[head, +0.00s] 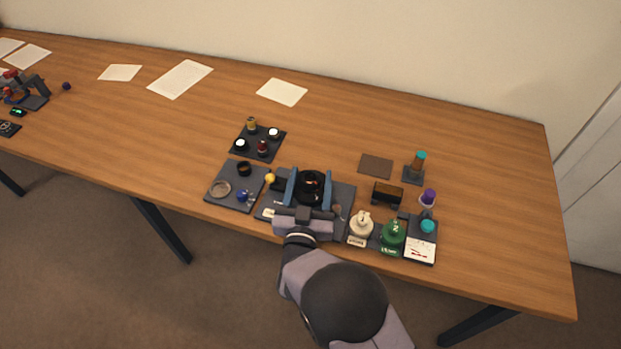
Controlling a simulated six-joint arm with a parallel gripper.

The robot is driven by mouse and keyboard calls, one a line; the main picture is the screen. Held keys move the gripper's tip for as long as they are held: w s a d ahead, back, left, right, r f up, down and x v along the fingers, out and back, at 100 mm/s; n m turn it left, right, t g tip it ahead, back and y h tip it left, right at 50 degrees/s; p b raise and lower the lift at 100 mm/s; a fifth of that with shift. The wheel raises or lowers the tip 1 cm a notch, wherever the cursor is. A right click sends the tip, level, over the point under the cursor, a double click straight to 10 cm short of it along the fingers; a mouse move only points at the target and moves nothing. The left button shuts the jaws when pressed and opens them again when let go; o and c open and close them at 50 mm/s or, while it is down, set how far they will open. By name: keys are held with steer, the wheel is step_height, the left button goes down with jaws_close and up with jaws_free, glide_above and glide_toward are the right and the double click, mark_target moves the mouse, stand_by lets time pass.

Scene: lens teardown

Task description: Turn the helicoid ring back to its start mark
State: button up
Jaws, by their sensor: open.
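The black round lens part (311,186), where the helicoid ring would be, stands on a dark mat (345,190) near the table's front edge. My gripper (310,190) reaches over it from the front. Its two blue-grey fingers are apart, one on the left and one on the right of the black part. I cannot tell whether the fingers touch it. The ring's start mark is too small to make out, and my gripper's body hides the front of the mat.
A dark tray (233,202) with small parts is at left, and another tray (242,151) with small jars is behind it. The table behind is mostly clear.

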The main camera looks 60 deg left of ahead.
steer(key=shift+c, duration=0.4)
steer(key=c, duration=1)
steer(key=shift+g, duration=0.3)
steer(key=shift+w+n+g+y, duration=0.1)
steer(key=shift+n+g+y, duration=0.2)
steer(key=shift+n, duration=0.1)
steer(key=shift+n+g+y+b, duration=0.3)
steer(key=shift+n+g, duration=0.1)
steer(key=shift+g, duration=0.1)
